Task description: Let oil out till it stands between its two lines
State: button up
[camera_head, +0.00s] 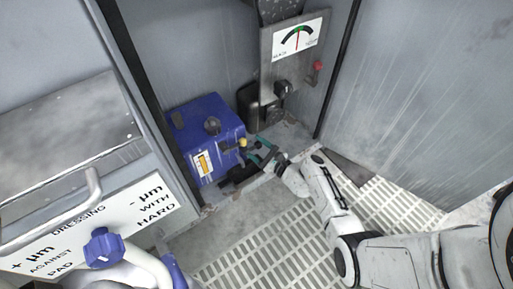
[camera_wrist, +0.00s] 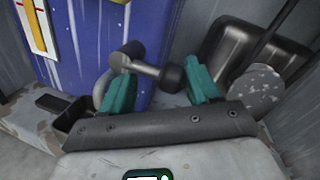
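The blue oil tank (camera_head: 215,130) stands in the corner of the bay, with a white-backed yellow sight gauge (camera_head: 202,163) on its front. In the wrist view the gauge (camera_wrist: 38,25) is cut off at the top; a red mark shows, but I cannot read the level against two lines. A dark tap lever with a ball end (camera_wrist: 172,78) sticks out from the tank front, above a grey curved spout (camera_wrist: 103,88). My gripper (camera_head: 261,153) is at the tank's lower right. Its teal fingers (camera_wrist: 160,82) are apart, one either side of the lever; contact is unclear.
A small dark tray (camera_wrist: 72,114) lies low beside the tank. A black container (camera_head: 249,107) stands to its right. A dial panel (camera_head: 298,40) with a red knob (camera_head: 318,66) hangs above. A dressing panel (camera_head: 75,235) is at left; the grated floor (camera_head: 265,235) is open.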

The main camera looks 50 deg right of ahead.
jog(key=c, duration=0.6)
jog(key=shift+r, duration=0.15)
jog(key=shift+c, duration=0.2)
jog(key=shift+a+r+n+p, duration=0.1)
jog(key=shift+r+n+p, duration=0.45)
jog(key=shift+n, duration=0.55)
jog(key=shift+c, duration=0.2)
jog(key=shift+w+r+n+g, duration=0.1)
jog(key=shift+r+n+g, duration=0.15)
jog(key=shift+n, duration=0.35)
jog(key=shift+r+n+g, duration=0.1)
jog(key=shift+n+g, duration=0.15)
jog(key=shift+n, duration=0.35)
jog(key=shift+a, duration=0.1)
